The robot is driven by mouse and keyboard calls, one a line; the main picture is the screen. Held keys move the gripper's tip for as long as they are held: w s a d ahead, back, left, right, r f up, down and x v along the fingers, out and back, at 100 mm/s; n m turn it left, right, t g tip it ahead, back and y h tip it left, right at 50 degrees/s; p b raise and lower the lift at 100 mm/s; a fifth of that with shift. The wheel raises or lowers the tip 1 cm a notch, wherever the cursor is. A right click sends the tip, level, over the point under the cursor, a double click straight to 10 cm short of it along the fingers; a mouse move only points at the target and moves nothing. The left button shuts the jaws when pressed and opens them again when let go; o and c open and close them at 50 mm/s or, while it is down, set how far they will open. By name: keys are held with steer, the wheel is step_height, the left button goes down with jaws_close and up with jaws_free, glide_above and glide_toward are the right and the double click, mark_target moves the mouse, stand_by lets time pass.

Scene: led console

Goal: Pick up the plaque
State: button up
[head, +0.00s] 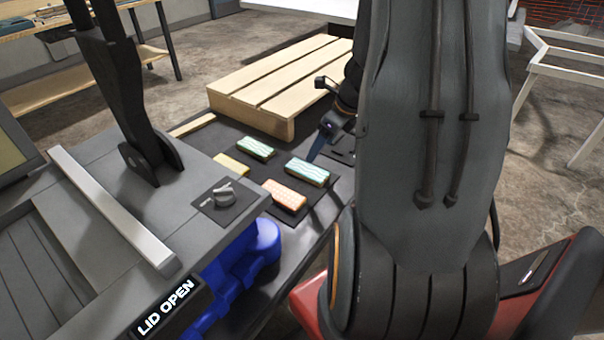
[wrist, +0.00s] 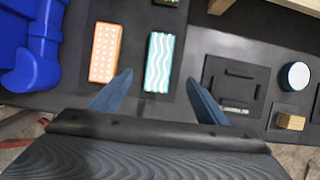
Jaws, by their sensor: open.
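Several small patterned slabs lie on the dark mat, and I cannot tell which one the task calls the plaque. A teal slab with white waves (wrist: 159,62) lies beyond and between my fingertips; it also shows in the head view (head: 307,171). An orange slab with white dots (wrist: 104,52) lies left of it, also in the head view (head: 285,195). A green slab (head: 256,147) and a yellow slab (head: 231,165) lie farther left. My gripper (wrist: 158,79) is open and empty, above the mat. In the head view my gripper (head: 328,134) is partly hidden by my arm.
A slatted wooden pallet (head: 285,85) stands behind the slabs. A grey console with a "LID OPEN" label (head: 167,307) and a blue part (head: 240,262) are at left. The wrist view shows a round teal-and-white piece (wrist: 294,76) and a small wooden block (wrist: 290,122) at right.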

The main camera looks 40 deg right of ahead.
mark_target(307, 169)
steer(key=x, duration=0.1)
steer(key=b+x, duration=0.2)
steer(key=shift+w+d+f, duration=0.15)
steer(key=shift+w+f, duration=0.1)
steer(key=shift+w, duration=0.15)
steer(key=x, duration=0.2)
steer(key=b+x, duration=0.1)
steer(key=x, duration=0.4)
steer(key=shift+s+a+f, duration=0.25)
steer(key=shift+a, duration=0.05)
steer(key=shift+r, duration=0.1)
steer(key=c, duration=1.2)
